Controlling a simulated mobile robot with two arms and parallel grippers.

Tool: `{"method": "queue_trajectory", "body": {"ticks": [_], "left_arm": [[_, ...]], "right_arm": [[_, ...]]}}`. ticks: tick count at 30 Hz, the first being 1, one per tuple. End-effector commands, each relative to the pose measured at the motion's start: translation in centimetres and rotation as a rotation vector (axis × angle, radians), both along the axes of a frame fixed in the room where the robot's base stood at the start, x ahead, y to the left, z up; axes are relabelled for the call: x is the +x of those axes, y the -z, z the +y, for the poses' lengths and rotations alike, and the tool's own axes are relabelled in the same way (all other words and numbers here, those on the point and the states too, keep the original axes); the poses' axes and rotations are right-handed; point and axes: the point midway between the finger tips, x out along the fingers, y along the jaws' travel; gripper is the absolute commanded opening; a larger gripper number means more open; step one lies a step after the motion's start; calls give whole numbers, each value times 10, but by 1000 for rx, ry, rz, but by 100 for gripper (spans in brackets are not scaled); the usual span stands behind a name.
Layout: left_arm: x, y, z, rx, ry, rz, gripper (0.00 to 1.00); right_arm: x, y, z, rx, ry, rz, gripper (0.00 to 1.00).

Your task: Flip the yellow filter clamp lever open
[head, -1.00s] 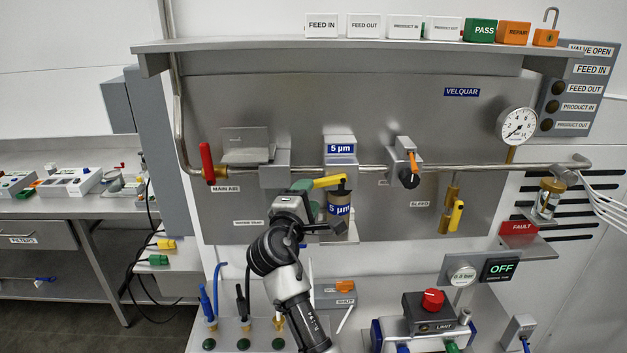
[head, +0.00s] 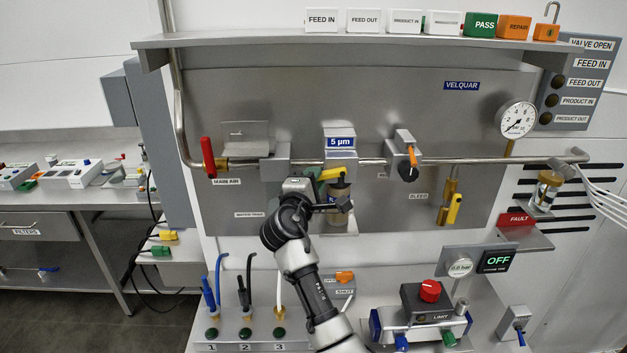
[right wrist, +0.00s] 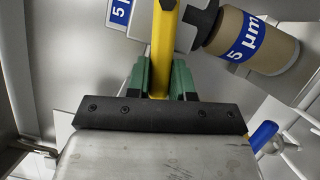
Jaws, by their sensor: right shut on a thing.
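The yellow clamp lever (head: 332,173) is at the filter below the blue "5 µm" plate (head: 341,142) in the head view. My right gripper (head: 318,182) is at the lever's left part and partly hides it. In the right wrist view its green fingertips (right wrist: 163,77) are shut on the yellow lever (right wrist: 163,40), one on each side. The tan filter cartridge (right wrist: 262,45) with a blue "5 µm" band is right of the lever there; in the head view it hangs partly hidden behind the gripper. My left gripper is not in view.
A steel pipe (head: 470,161) runs across the panel at lever height. A shelf (head: 350,43) overhangs above. Several hose connectors (head: 245,292) stand below left.

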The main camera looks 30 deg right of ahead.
Motion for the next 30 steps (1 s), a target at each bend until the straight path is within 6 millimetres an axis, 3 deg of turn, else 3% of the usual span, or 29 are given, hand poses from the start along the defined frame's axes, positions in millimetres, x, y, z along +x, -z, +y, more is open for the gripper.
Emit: {"method": "queue_trajectory", "body": {"ticks": [5,12,18,19,23,30], "left_arm": [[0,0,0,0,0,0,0],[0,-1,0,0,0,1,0],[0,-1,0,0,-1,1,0],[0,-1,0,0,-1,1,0],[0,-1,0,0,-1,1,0],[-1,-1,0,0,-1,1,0]], "right_arm": [[0,-1,0,13,0,-8,0],[1,-15,2,204,0,-124,0],[1,-15,2,202,0,-123,0],[1,-15,2,202,0,-123,25],[1,-15,2,200,0,-123,45],[1,-15,1,198,0,-122,48]]}}
